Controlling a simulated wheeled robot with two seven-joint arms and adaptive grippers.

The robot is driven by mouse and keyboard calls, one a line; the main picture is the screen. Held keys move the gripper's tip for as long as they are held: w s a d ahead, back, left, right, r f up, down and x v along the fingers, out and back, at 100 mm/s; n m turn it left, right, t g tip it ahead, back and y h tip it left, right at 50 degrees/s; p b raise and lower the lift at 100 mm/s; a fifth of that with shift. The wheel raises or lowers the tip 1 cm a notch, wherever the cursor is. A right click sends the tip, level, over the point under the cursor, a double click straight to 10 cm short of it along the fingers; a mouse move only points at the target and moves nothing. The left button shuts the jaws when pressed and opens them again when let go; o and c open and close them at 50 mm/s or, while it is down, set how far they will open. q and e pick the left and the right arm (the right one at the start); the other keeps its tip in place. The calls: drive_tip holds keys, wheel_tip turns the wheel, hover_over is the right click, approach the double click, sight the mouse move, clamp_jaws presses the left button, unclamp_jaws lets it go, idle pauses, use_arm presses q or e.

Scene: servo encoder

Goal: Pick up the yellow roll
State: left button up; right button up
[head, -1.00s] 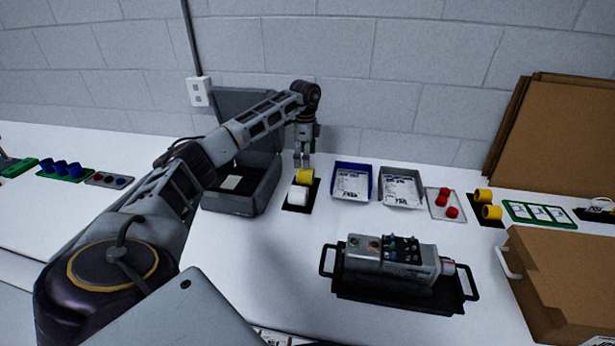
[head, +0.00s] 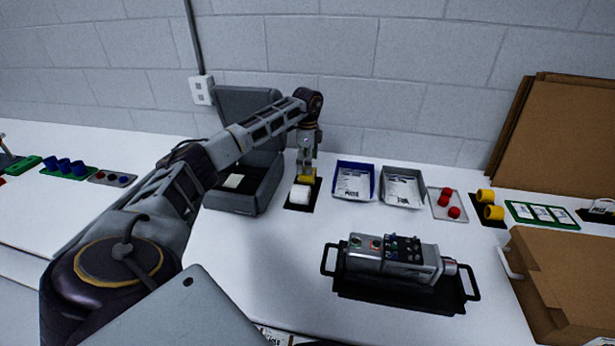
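A yellow roll (head: 306,178) stands on a small black mat (head: 291,207), just behind a white roll (head: 300,195). My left gripper (head: 306,174) points straight down at this yellow roll, with its fingertips at the roll and overlapping it in the view. The gap between the fingers is too small to tell whether they have closed on it. Two more yellow rolls (head: 493,212) lie on another black mat at the right. My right gripper is not in view.
An open dark case (head: 232,200) stands left of the mat. A blue tray (head: 340,193) and a grey tray (head: 402,204) stand to its right. A silver device (head: 390,262) sits in a black tray in front. A cardboard box (head: 565,275) is at the right.

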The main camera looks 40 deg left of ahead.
use_arm(q)
drive_tip(key=shift+f, duration=2.5)
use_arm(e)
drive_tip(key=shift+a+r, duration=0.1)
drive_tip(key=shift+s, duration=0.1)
use_arm(q)
drive_tip(key=c, duration=1.2)
drive_tip(key=shift+o, duration=0.2)
drive_tip(key=shift+r, duration=0.1)
drive_tip(key=shift+d+r, duration=0.2)
drive_tip(key=shift+r, duration=0.15)
wheel_tip(320, 180, up, 6)
drive_tip(key=shift+f, duration=0.1)
drive_tip(key=shift+s+d, duration=0.1)
drive_tip(key=shift+d, duration=0.05)
drive_tip(key=s+d+b, duration=0.1)
drive_tip(key=s+d, duration=0.2)
drive_tip(key=d, duration=0.6)
drive_tip(key=s+d+b, duration=0.1)
drive_tip(key=s+d, duration=0.3)
drive_tip(key=d, duration=0.5)
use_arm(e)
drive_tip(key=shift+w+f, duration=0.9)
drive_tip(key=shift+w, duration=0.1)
